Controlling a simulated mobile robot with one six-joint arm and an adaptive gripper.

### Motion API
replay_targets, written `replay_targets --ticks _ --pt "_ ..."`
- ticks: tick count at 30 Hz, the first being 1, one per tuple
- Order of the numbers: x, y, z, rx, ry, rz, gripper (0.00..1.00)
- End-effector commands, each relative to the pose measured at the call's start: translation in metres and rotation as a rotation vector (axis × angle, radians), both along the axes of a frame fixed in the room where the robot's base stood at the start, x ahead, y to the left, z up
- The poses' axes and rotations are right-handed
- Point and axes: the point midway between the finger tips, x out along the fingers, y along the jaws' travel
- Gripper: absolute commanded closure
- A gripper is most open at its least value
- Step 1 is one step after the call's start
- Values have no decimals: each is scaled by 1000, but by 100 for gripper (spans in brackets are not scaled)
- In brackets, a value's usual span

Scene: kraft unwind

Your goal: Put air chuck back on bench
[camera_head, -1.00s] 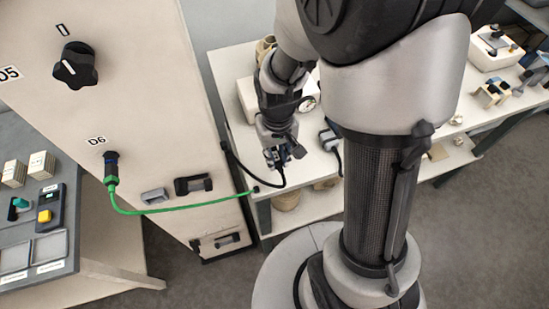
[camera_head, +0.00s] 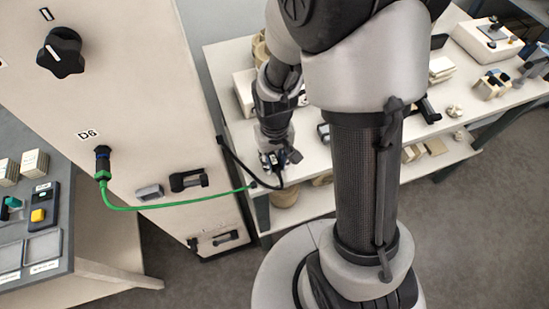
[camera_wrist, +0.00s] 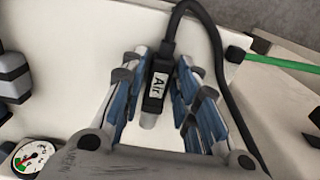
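The air chuck (camera_wrist: 157,92) is a small black fitting with a white "Air" label and a pale tip. It sits between the fingers of my gripper (camera_wrist: 164,68) in the wrist view, with the fingertips close on both sides. My gripper appears shut on it. A black hose (camera_wrist: 215,55) runs from the chuck and bends to the right. In the head view my gripper (camera_head: 272,160) is low over the front left part of the white bench (camera_head: 307,150). The chuck is hard to make out there.
A tall cabinet (camera_head: 125,120) with a knob and handles stands left of the bench. A green hose (camera_head: 160,208) runs from its D6 port to the bench corner. A gauge (camera_wrist: 33,158) is near my gripper. Several devices stand on the bench's right part.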

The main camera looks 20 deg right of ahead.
Motion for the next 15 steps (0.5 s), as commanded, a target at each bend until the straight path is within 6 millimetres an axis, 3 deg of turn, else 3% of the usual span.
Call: replay_targets --ticks 4,15 --pt "0 0 0 0 0 0 60" --pt "0 0 6 0 0 0 60"
